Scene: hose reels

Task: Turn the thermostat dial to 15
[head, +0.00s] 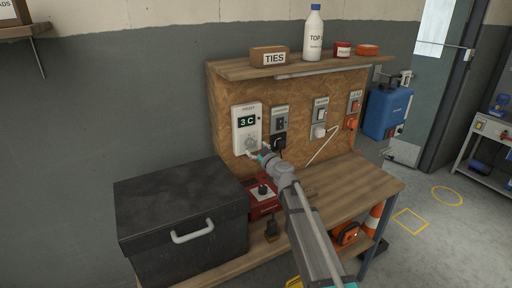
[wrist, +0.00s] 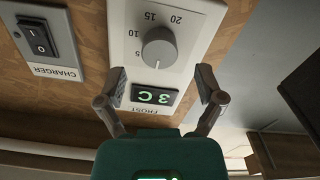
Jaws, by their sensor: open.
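The thermostat (head: 240,134) is a white box on the chipboard back panel, its green display (head: 247,121) reading 3 C. In the wrist view it appears upside down, with the display (wrist: 155,96) and a round grey dial (wrist: 159,48). The marks 5, 10, 15 and 20 run round the dial; a small light mark on it seems to face the display side, away from the 15. My gripper (wrist: 160,78) is open, its fingers apart on either side of the display, short of the dial and not visibly touching it. In the head view my gripper (head: 258,158) covers the thermostat's lower part.
A charger switch (wrist: 35,37) sits beside the thermostat. Further switches and a plug (head: 319,130) line the panel to the right. A black box (head: 180,215) and a red device (head: 262,207) stand on the bench below. A shelf (head: 235,70) overhangs the panel.

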